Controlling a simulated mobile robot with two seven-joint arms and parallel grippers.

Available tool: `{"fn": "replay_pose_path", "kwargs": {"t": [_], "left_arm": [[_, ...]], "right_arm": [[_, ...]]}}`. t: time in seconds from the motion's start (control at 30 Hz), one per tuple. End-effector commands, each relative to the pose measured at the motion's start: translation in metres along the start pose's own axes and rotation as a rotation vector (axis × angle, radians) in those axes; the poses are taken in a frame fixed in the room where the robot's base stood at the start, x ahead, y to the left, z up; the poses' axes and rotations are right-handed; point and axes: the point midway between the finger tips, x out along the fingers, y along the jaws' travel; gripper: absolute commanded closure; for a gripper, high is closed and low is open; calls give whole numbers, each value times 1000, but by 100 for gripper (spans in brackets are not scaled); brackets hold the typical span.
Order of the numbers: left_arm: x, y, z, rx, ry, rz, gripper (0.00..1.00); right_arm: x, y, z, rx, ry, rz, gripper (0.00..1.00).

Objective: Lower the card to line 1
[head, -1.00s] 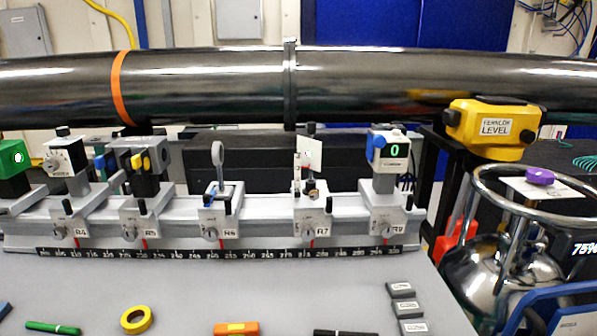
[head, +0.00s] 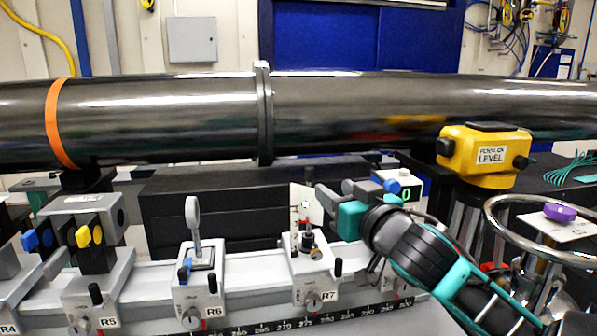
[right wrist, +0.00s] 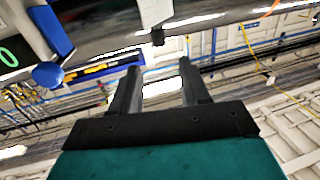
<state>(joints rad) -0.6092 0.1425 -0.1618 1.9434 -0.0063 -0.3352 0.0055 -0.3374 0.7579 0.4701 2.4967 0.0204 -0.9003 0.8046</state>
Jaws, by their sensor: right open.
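The white card (head: 297,198) stands upright at the R7 carrier (head: 313,288), on a small post with a dark knob (head: 308,240). Line 1 cannot be made out. My right gripper (head: 325,197) comes in from the right, close beside the card, and partly hides what lies behind it. In the right wrist view its two dark fingers (right wrist: 158,85) are spread apart with nothing between them. I cannot tell whether the gripper touches the card. My left gripper is not in view.
The R6 carrier (head: 202,295) with its round-topped holder stands left of R7. A unit with a green display (head: 405,194) is behind my right arm. A large dark pipe (head: 170,118) runs behind the rail. A yellow level (head: 484,158) stands at right.

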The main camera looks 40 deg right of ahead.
Motion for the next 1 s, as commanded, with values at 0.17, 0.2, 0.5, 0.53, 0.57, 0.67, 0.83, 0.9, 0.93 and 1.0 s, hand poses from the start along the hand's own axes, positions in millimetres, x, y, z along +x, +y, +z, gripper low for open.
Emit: {"fn": "replay_pose_path", "kwargs": {"t": [0.17,0.2,0.5,0.53,0.57,0.67,0.83,0.9,0.93,1.0], "left_arm": [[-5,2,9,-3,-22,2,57],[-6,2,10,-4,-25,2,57],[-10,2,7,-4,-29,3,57],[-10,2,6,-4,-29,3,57],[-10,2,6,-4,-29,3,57],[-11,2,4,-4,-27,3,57],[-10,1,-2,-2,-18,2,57],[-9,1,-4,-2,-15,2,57],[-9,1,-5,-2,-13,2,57],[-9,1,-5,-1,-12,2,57]], "right_arm": [[22,0,-1,-3,0,2,54],[29,1,-1,-3,0,3,54],[83,1,-1,-2,-1,3,54],[88,1,0,-1,-2,3,54],[92,1,0,-1,-3,3,54],[105,1,0,-2,-2,3,54],[120,1,1,-1,-3,2,54],[124,1,1,-1,-3,2,54],[125,1,1,-1,-3,2,54],[126,1,2,-1,-4,2,54]]}}
